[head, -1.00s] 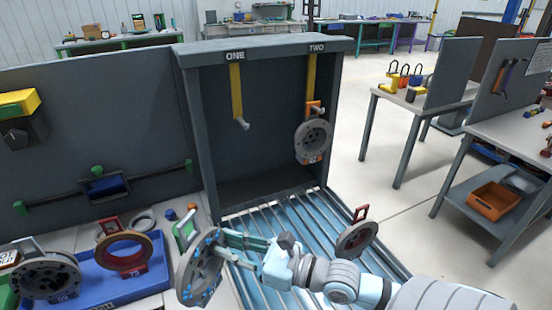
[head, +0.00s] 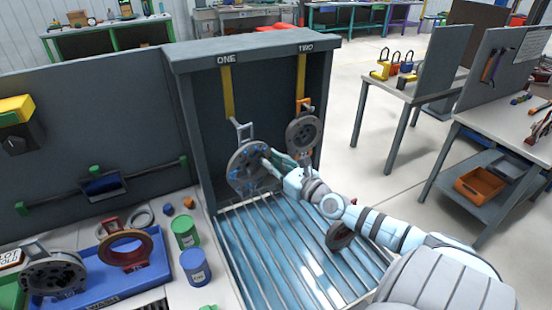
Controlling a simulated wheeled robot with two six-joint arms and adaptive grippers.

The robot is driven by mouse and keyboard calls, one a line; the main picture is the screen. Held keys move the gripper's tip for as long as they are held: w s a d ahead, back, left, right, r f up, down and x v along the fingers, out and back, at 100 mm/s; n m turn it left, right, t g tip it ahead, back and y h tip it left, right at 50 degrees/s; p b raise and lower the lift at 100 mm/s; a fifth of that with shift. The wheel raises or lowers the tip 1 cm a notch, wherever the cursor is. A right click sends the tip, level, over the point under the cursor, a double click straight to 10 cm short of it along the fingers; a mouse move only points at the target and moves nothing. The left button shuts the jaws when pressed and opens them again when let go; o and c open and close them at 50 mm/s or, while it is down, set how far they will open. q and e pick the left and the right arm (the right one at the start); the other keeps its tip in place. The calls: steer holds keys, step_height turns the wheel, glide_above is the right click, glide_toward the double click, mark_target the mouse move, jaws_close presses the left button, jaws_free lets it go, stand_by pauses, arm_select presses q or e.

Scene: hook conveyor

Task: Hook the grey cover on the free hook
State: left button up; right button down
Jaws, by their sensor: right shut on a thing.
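My right gripper (head: 271,162) is shut on a grey round cover (head: 246,172) with blue spots on its face. The cover hangs upright from the gripper in front of the dark booth, its square handle (head: 244,131) at the top. The handle is at the lower end of the yellow hook ONE (head: 228,92); I cannot tell whether it is around the hook tip or only in front of it. Hook TWO (head: 301,88) carries another grey round cover (head: 303,133) with orange parts. My left gripper is out of view.
A slatted blue-lit grate (head: 270,230) lies below the hooks; a dark round part (head: 340,236) is partly hidden by my right arm. At left, a blue tray (head: 150,284) holds round parts. Green (head: 185,232) and blue (head: 194,267) cans stand beside the grate.

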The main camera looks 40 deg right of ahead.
steer(key=w+d+f+b, duration=0.2)
steer(key=w+b, duration=0.4)
steer(key=w, duration=0.3)
steer(key=shift+d, duration=0.45)
steer(key=shift+w+r, duration=0.1)
stand_by(0.4)
steer(key=c, duration=1.5)
jaws_free()
steer(key=shift+o, duration=0.7)
